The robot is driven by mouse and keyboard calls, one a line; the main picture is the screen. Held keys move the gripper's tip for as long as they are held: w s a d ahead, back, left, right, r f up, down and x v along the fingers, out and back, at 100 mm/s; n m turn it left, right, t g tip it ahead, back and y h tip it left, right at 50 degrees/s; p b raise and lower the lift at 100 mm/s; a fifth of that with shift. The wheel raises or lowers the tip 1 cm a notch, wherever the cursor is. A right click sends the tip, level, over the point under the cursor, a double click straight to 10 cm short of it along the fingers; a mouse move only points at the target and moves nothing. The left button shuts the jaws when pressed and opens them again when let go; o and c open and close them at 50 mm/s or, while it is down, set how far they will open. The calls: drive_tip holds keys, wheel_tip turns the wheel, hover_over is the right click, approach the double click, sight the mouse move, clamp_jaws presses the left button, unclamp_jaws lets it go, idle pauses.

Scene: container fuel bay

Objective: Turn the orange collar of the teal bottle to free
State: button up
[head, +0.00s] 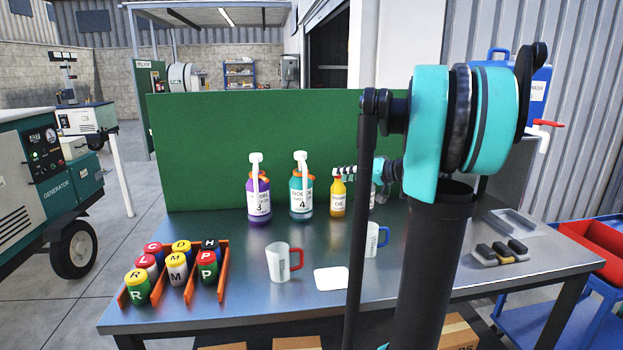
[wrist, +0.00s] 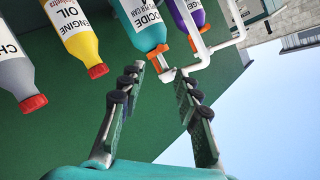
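The teal bottle (head: 301,205), labelled with a 4, stands upright on the bench with a white pump on top. The wrist view shows the teal bottle (wrist: 140,20) upside down in the picture, its orange collar (wrist: 158,52) at the neck. My gripper (wrist: 158,82) is open and empty, its two padded fingers spread to either side of the collar's line. The collar and the white pump head lie just beyond the fingertips, apparently apart from them. In the head view my gripper (head: 338,171) is right of the teal bottle, at the yellow bottle's top.
A purple bottle (head: 259,205) with a pump stands left of the teal one. A yellow oil bottle (head: 338,200) stands to its right, and a grey bottle (wrist: 14,65) beyond that. A green panel (head: 220,130) stands behind. Mugs, lettered jars and a white pad are in front.

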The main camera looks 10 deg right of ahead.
sight(312, 178)
drive_tip(key=x, duration=1.4)
drive_tip(key=shift+w+f, duration=0.1)
clamp_jaws()
